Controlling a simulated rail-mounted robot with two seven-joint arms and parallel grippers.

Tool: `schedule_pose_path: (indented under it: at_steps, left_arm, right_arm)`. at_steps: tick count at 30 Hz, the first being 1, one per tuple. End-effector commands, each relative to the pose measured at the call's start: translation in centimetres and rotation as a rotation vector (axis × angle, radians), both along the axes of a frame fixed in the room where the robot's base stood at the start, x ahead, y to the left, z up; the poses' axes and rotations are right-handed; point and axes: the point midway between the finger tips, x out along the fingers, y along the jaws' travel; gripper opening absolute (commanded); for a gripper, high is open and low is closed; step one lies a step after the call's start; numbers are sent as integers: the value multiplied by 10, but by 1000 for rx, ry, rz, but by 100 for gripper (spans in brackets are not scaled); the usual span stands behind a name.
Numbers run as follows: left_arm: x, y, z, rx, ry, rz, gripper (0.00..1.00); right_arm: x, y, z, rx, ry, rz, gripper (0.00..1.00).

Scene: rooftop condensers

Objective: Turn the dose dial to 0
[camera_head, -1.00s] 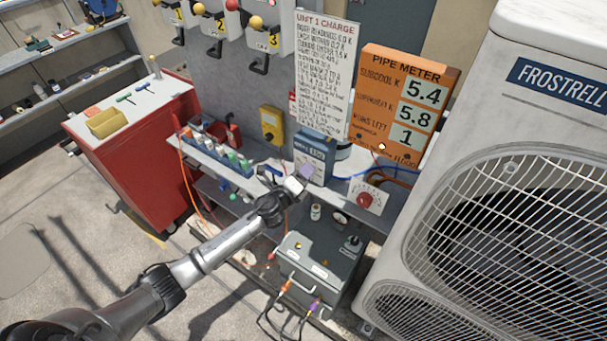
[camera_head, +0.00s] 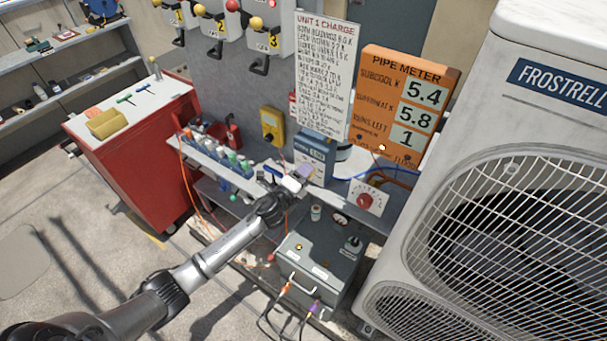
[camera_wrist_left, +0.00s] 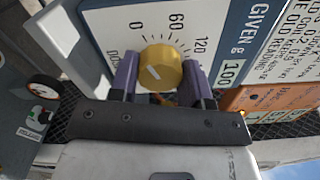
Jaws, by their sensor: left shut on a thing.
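The dose dial is a yellow round knob (camera_wrist_left: 161,68) with a white pointer mark, on a white panel face with a scale reading 0, 60 and 120. The mark slants to the upper left, on the side of the 0; its exact reading is hard to tell. My left gripper (camera_wrist_left: 157,78) has its purple fingers on either side of the knob, shut on it. In the head view my left gripper (camera_head: 304,172) is at the front of the blue and white dial box (camera_head: 313,150) and hides the knob. My right gripper is not in view.
A white chart board (camera_head: 324,75) stands behind the dial box. A panel with a red knob (camera_head: 365,200) is to its right, bottles (camera_head: 232,162) to its left. A grey case (camera_head: 318,265) is below; a large condenser (camera_head: 500,130) fills the right.

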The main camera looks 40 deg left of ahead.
Motion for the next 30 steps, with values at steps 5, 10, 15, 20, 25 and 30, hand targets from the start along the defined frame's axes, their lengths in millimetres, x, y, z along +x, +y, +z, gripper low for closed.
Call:
schedule_pose_path:
  at_steps: [5,10,15,20,25,30]
  left_arm:
    - [0,0,0,-3,0,0,54]
    - [0,0,0,-1,0,0,69]
    - [0,0,0,-1,0,0,69]
    - [-6,-1,0,0,0,-1,69]
    - [-30,-3,-1,0,2,-3,69]
    - [-64,-6,-2,0,3,-2,69]
  right_arm:
    - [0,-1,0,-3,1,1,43]
    - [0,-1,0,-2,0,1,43]
    - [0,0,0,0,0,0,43]
    - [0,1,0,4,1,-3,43]
    - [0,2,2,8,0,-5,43]
    - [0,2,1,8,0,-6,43]
